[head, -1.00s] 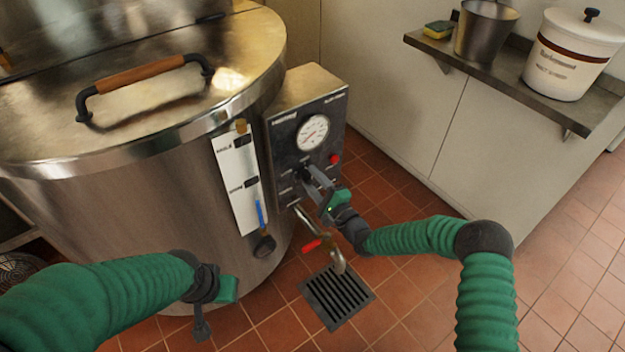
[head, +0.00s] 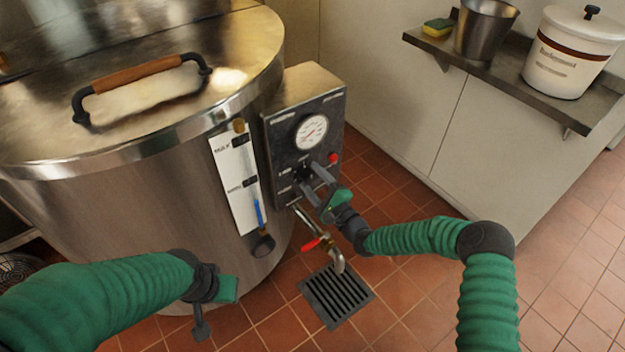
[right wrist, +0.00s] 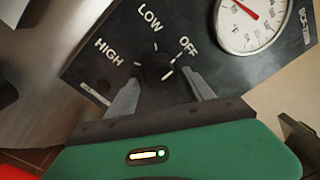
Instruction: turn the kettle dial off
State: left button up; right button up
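The kettle (head: 160,215) is a large steel drum with a control box (head: 290,130) on its right side. The black dial (right wrist: 157,68) sits below the HIGH, LOW and OFF labels in the right wrist view. A pale mark shows on the dial's right side, toward the OFF side; its exact setting is hard to tell. My right gripper (right wrist: 161,80) is open, with one finger on each side of the dial and gaps between. It also shows at the box in the head view (head: 308,176). My left gripper (head: 222,289) hangs before the drum; its fingers are unclear.
A round gauge (head: 311,131) is above the dial, with a red button (head: 334,158) beside it. A tap with a red handle (head: 312,244) is below, over a floor drain (head: 337,296). A wall shelf (head: 485,70) holds a metal bucket and white crock.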

jog(key=shift+a+r, duration=0.1)
jog(key=shift+s, duration=0.15)
jog(key=p+v, duration=0.5)
jog(key=v, duration=1.1)
jog(key=shift+s+d, duration=0.25)
jog(key=shift+d, duration=0.1)
